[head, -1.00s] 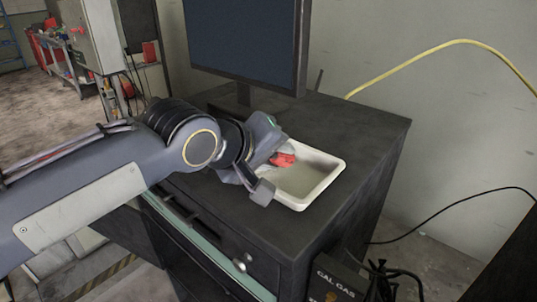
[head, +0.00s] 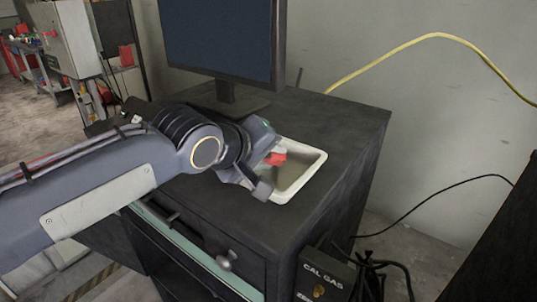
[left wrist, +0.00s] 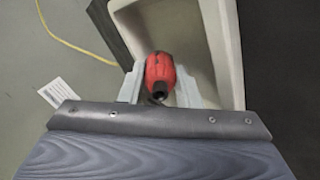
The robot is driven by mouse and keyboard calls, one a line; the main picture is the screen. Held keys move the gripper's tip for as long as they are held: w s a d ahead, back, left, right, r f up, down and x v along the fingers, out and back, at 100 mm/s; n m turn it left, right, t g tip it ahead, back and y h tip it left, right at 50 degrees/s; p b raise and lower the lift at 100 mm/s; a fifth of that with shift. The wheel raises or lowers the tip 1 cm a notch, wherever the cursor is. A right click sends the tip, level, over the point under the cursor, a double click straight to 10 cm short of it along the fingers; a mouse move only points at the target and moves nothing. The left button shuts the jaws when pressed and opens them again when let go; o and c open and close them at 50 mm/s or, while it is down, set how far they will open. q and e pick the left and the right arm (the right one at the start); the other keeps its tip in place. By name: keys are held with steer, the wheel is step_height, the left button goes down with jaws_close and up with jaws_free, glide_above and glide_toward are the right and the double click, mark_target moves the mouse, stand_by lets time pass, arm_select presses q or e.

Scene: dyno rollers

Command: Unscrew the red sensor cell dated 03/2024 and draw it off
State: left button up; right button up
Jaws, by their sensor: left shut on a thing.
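A red cell (left wrist: 160,68) with a dark threaded-looking end sits between the fingers of my left gripper (left wrist: 160,88) in the left wrist view. The gripper is shut on it. The date on the cell cannot be read. In the head view the red cell (head: 276,158) shows partly past my left gripper (head: 266,168), over the left side of a white tray (head: 307,180). I cannot tell whether the cell touches the tray. The rest of the cell is hidden by the gripper. My right gripper is not in view.
The tray stands on a dark cabinet (head: 340,130) beside a monitor (head: 222,40). A box marked CAL GAS (head: 325,279) is at the cabinet's lower right. A yellow hose (head: 400,45) runs along the wall. The cabinet top right of the tray is clear.

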arm_select(q)
steer(key=o, duration=1.2)
steer(key=shift+c, duration=0.2)
steer(key=v, duration=0.8)
steer(key=shift+b, duration=0.35)
